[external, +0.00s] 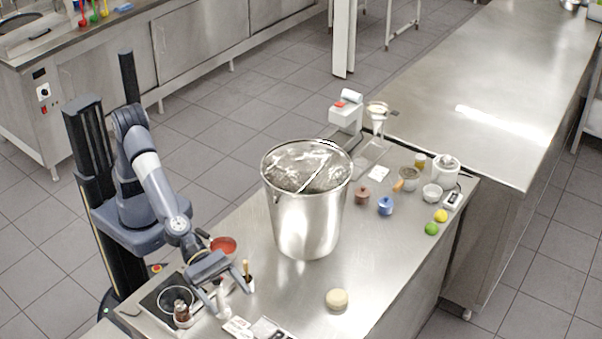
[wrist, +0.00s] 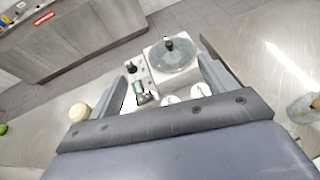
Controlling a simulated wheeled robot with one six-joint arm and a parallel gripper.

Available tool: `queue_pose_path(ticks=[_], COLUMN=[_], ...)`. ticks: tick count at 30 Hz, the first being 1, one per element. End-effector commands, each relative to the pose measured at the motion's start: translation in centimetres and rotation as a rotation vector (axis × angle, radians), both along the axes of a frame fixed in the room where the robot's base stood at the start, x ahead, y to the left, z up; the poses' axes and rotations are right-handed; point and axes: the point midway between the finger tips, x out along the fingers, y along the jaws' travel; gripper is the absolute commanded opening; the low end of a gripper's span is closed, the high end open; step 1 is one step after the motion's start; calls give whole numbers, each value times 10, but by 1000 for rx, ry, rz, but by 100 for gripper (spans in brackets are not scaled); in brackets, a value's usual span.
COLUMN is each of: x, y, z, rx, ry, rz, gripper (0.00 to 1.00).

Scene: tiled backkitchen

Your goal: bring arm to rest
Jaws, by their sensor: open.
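My gripper (external: 222,298) is at the near left of the steel worktop in the external view, at the end of my bent, downward-reaching arm. Its two fingers are spread, with nothing visibly clamped between them. In the wrist view my gripper (wrist: 172,78) also shows its fingers apart. Beyond and between them is a white appliance with a round glass lid (wrist: 172,55) and a small green-marked item (wrist: 140,92). I cannot tell the exact gap between the fingers and these things.
A large steel pot (external: 307,215) stands right of my arm. A red bowl (external: 223,245), a dark-topped appliance (external: 160,300) and a small brown jar (external: 181,312) are close to my gripper. A round beige item (external: 337,298) lies farther right. Worktop around it is clear.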

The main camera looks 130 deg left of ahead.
Motion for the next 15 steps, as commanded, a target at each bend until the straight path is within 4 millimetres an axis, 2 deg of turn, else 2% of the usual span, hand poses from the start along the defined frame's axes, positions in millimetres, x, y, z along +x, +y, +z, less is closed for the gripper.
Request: queue_pose_path(ticks=[6,15], x=[-18,-21], y=[-15,-18], z=[3,3], rx=[1,1], ry=[0,1], rz=[-32,-38], gripper=[79,79])
